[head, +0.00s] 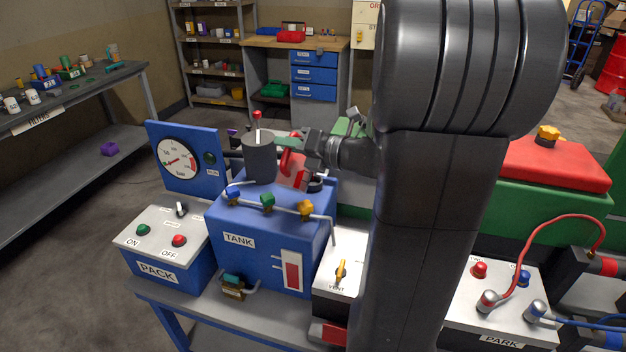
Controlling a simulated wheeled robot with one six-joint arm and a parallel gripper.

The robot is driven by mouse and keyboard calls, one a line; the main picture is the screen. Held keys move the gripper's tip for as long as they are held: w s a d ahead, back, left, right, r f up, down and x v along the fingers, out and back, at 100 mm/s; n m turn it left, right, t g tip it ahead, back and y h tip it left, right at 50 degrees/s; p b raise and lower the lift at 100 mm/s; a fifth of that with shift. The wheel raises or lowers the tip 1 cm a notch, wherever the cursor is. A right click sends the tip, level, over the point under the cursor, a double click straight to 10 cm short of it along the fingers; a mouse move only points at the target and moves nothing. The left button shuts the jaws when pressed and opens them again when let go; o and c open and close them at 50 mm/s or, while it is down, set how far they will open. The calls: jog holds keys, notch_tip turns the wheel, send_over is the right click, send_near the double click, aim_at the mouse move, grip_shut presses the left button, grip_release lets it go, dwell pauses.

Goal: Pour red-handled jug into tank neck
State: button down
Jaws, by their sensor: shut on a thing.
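The jug (259,160) is a dark grey cylinder with a red handle (287,161) on its right side. It looks upright, above the back left of the blue tank (250,262). My gripper (292,146) comes in from the right and is shut on the jug at its handle; the fingertips are partly hidden. A dark round opening (316,184), which looks like the tank neck, is on the tank's top at the back right, right of and below the jug. The inside of the jug cannot be made out.
A pipe with blue, green and yellow valves (267,200) crosses the tank's front top. A blue gauge panel (183,160) stands to the left, behind the PACK box (165,262). A vent box (341,278) is right of the tank. My arm hides much of the middle right.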

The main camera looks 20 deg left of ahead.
jog(key=shift+w+r+m+p, duration=0.1)
jog(key=shift+w+m+p, duration=0.35)
jog(key=shift+m+p, duration=0.25)
dwell(2.5)
jog(key=shift+w+m+p, duration=0.3)
jog(key=shift+w+p, duration=0.05)
jog(key=shift+p, duration=0.8)
dwell(1.1)
jog(key=shift+f, duration=0.2)
